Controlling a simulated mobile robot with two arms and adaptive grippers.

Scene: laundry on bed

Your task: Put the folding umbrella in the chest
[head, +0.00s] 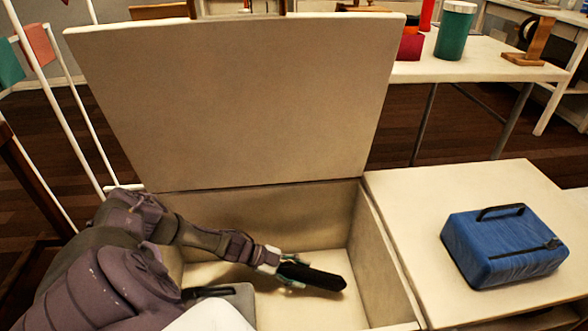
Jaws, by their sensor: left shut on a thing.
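The chest (388,262) is a pale box with its lid (240,100) raised upright at the back. My left arm reaches in from the left over the open chest. My left gripper (290,272) is shut on the black folding umbrella (318,277), which points to the right. The umbrella is over the chest's inside; I cannot tell whether it touches the floor of the chest. My right gripper is not in view.
A blue case (503,245) with a handle lies on the pale surface (420,200) right of the chest. A table (480,65) behind holds a green container (455,30) and a wooden stand (531,45). A white rack stands at the left.

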